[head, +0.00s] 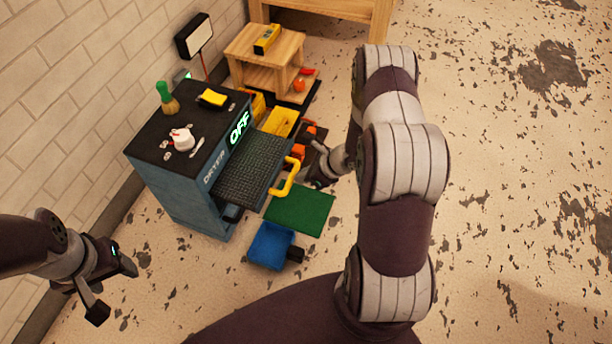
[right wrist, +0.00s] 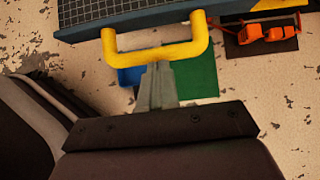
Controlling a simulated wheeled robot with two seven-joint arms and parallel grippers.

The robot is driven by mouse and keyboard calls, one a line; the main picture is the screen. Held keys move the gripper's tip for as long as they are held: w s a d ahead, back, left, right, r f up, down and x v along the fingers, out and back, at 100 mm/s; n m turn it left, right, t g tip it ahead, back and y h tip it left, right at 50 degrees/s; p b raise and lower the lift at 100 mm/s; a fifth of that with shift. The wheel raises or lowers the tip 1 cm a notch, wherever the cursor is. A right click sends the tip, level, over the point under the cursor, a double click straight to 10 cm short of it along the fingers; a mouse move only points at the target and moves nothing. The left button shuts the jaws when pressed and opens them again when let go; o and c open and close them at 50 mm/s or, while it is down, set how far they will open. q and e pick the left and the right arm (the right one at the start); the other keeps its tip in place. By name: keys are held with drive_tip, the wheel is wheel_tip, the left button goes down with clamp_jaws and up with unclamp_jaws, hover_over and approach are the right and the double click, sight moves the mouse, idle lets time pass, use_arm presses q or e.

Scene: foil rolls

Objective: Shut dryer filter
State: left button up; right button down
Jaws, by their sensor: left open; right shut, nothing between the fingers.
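The dryer (head: 190,165) is a blue cabinet with a dark top, marked DRYER, with a lit green OFF sign. Its filter (head: 250,160), a dark mesh tray, sticks out of the front toward the right. A yellow handle (head: 287,176) is on the filter's outer edge; it also shows in the right wrist view (right wrist: 158,50). My right gripper (head: 318,180) is shut and empty beside the handle; in the right wrist view its fingers (right wrist: 157,85) reach up to the handle's bar. I cannot tell if they touch. My left gripper (head: 115,285) is open and empty, left of the dryer.
A green mat (head: 300,208) and a blue bin (head: 268,246) lie on the floor before the dryer. Yellow and orange items stand behind the filter, near a wooden table (head: 265,55). A brush, sponge and white knob are on the dryer top. Floor to the right is clear.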

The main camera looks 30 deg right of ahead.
sight(250, 163)
drive_tip(key=w+a, duration=0.6)
drive_tip(key=w, duration=0.1)
drive_tip(key=w+a, duration=0.3)
drive_tip(key=shift+w+b, duration=0.2)
drive_tip(key=shift+b, duration=0.2)
use_arm(q)
drive_tip(key=shift+s+f, duration=0.1)
drive_tip(key=shift+f, duration=0.25)
use_arm(e)
drive_tip(key=shift+w+a, duration=0.15)
drive_tip(key=shift+w, duration=0.1)
drive_tip(key=shift+r, duration=0.1)
